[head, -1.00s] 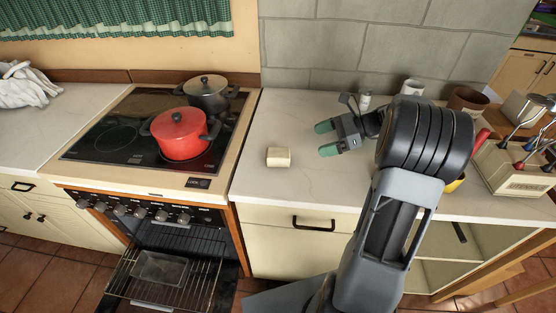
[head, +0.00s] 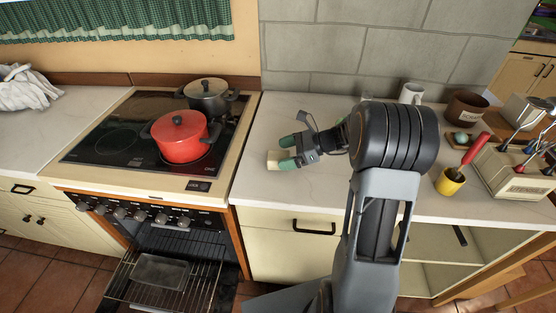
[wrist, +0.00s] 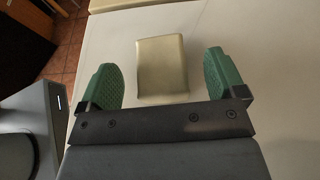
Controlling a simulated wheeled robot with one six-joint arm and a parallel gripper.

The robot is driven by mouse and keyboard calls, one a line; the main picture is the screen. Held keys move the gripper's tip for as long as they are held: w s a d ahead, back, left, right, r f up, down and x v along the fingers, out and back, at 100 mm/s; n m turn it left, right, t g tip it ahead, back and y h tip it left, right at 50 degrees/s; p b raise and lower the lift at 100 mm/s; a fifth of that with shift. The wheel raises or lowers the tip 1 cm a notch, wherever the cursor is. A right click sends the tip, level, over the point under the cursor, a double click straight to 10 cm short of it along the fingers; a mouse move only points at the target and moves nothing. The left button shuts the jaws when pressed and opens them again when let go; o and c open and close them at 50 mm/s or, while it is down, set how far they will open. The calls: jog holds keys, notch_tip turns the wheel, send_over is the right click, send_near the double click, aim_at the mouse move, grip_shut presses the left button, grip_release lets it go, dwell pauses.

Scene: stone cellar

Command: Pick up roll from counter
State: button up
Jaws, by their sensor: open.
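The roll, a small cream-coloured block (head: 273,160), lies on the white counter (head: 270,190) to the right of the stove. My gripper (head: 285,153) is low over the counter, just to the right of the roll, with its green fingertips reaching toward it. In the wrist view the roll (wrist: 161,69) sits ahead between the two open fingers of my gripper (wrist: 161,80), with a gap on each side. The fingers do not appear to touch it. In the head view the fingertips hide part of the roll's right side.
A red pot (head: 180,137) and a dark pot (head: 209,97) stand on the stove (head: 105,140); its oven door is open. A yellow cup (head: 450,181), brown pot (head: 467,105), white mug (head: 411,93) and utensil holder (head: 513,168) stand at the right. The counter in front of the roll is clear.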

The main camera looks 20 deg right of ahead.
jog(key=shift+w+a+f, duration=0.2)
jog(key=shift+a+f, duration=0.05)
jog(key=shift+a, duration=0.35)
jog(key=c, duration=1)
jog(key=shift+r, duration=0.1)
